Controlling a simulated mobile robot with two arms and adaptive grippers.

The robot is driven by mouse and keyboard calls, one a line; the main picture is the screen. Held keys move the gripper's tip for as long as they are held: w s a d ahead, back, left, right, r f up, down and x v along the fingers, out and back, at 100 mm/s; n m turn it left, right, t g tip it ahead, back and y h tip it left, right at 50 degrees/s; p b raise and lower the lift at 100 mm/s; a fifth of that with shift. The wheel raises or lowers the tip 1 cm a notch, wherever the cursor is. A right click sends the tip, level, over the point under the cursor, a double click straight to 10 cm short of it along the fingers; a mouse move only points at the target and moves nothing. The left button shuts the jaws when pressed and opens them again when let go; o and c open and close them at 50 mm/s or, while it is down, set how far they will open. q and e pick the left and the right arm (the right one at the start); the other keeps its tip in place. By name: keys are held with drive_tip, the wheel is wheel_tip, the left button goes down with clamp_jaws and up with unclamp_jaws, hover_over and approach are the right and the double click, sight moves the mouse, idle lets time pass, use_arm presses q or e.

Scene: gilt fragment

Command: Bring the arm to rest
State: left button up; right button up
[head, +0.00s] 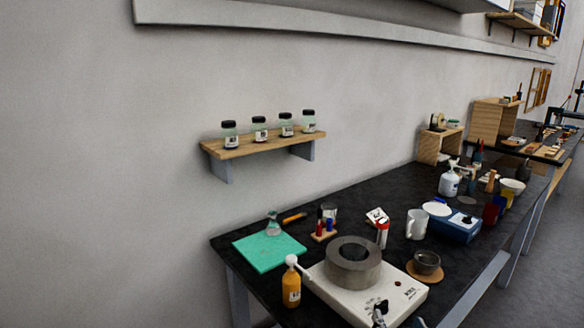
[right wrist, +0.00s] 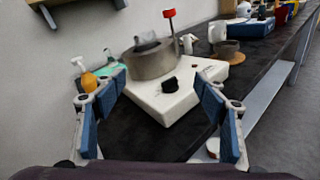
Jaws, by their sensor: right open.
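My right gripper (right wrist: 160,98) shows in the right wrist view with its two blue-padded fingers spread apart and nothing between them. Beyond the fingers stands a white hotplate (right wrist: 178,112) with a dark knob on its front, and a grey round vessel (right wrist: 153,62) sits on top of it. In the head view the hotplate (head: 335,301) is at the front end of the black bench, with the thick grey ring-shaped vessel (head: 352,273) on it. Small dark parts at the bottom edge there are too unclear to name. My left gripper is in neither view.
The black bench (head: 340,205) runs along the wall. An orange bottle (head: 291,288) stands left of the hotplate, near a green mat (head: 268,252). A dark bowl (head: 427,262) and white mug (head: 416,224) stand to the right. A wall shelf (head: 262,144) holds several jars.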

drive_tip(key=s+d+f+m+g+h, duration=0.25)
drive_tip(key=s+f+m+g, duration=0.45)
drive_tip(key=s+f+m, duration=0.85)
drive_tip(key=s+a+f+m+g+y, duration=0.1)
drive_tip(key=s+a+f+m+g, duration=0.15)
drive_tip(key=s+m, duration=0.4)
drive_tip(key=s+a+f+m+g+y, duration=0.1)
drive_tip(key=s+a+m+g+y, duration=0.1)
drive_tip(key=s+m+g, duration=0.35)
drive_tip(key=s+f+m, duration=0.3)
drive_tip(key=f, duration=2.4)
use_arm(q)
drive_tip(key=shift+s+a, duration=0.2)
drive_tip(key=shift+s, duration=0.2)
use_arm(e)
drive_tip(key=s+d+f+g, duration=0.1)
drive_tip(key=s+d+f, duration=0.1)
drive_tip(key=s+f, duration=1.3)
drive_tip(key=shift+s+d+f+h, duration=0.2)
drive_tip(key=shift+s+d+h, duration=0.15)
drive_tip(key=shift+s, duration=0.65)
